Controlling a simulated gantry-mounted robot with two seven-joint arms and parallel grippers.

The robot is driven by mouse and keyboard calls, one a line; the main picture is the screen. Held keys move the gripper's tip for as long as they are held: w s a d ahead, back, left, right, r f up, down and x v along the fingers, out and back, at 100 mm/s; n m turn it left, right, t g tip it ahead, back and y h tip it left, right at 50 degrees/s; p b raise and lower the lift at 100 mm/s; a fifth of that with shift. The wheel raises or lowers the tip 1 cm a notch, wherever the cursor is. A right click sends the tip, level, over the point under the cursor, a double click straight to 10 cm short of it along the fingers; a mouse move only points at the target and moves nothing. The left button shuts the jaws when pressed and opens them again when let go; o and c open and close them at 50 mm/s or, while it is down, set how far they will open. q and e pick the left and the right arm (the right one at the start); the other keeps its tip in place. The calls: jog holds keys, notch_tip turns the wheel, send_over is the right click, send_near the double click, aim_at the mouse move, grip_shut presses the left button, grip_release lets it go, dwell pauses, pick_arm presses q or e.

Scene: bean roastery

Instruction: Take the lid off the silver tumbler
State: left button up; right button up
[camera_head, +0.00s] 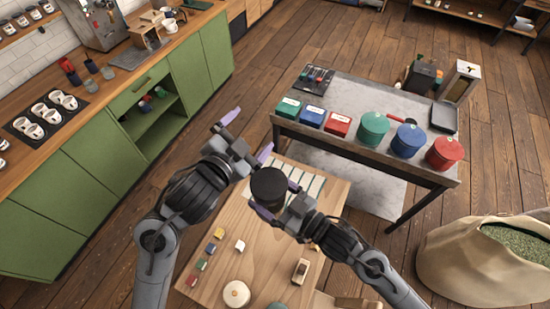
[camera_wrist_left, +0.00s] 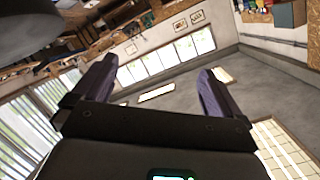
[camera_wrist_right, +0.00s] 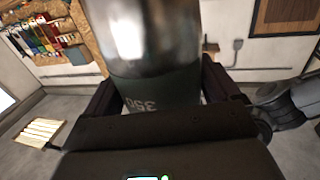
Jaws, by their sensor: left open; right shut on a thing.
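The tumbler is in my right gripper (camera_head: 272,203), held above the wooden table. In the head view it appears from above as a dark cylinder, with a dark round lid (camera_head: 268,181) on top. In the right wrist view the tumbler (camera_wrist_right: 152,45) has a shiny silver part and a dark green part with "350" on it, between the fingers of the right gripper (camera_wrist_right: 160,88); its far end is cut off. My left gripper (camera_head: 250,134) is open and empty, just above and left of the tumbler in the head view, apart from the lid. Its spread fingers show in the left wrist view (camera_wrist_left: 154,88).
The wooden table (camera_head: 262,262) below carries small coloured blocks, a round pale lidded thing (camera_head: 236,294) and a slatted mat. A grey table (camera_head: 350,95) with colored tins stands at right. A green counter (camera_head: 90,165) is at left, a sack (camera_head: 480,262) at lower right.

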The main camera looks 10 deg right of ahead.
pick_arm(q)
jog(key=s+d+r+m+g+h, duration=0.2)
jog(key=s+d+r+m+h, duration=0.15)
jog(key=d, duration=0.35)
jog(key=s+d+r+m+g+h, duration=0.2)
jog(key=d+r+m, duration=0.25)
jog(key=d, duration=0.25)
jog(key=s+d+f+m+g, duration=0.3)
jog(key=s+d+m+g, duration=0.45)
jog(key=s+d, duration=0.2)
jog(key=y, duration=1.4)
send_over(275, 182)
jog(key=d, duration=0.1)
jog(key=shift+g, duration=0.45)
jog(key=f, duration=0.5)
jog(key=shift+s+f, duration=0.2)
jog(key=shift+s, duration=0.05)
jog(key=shift+w+a+r, duration=0.15)
jog(key=shift+a, duration=0.15)
jog(key=shift+a+y, duration=0.2)
jog(key=shift+y, duration=0.05)
jog(key=shift+w+f, duration=0.1)
jog(key=shift+f, duration=3.9)
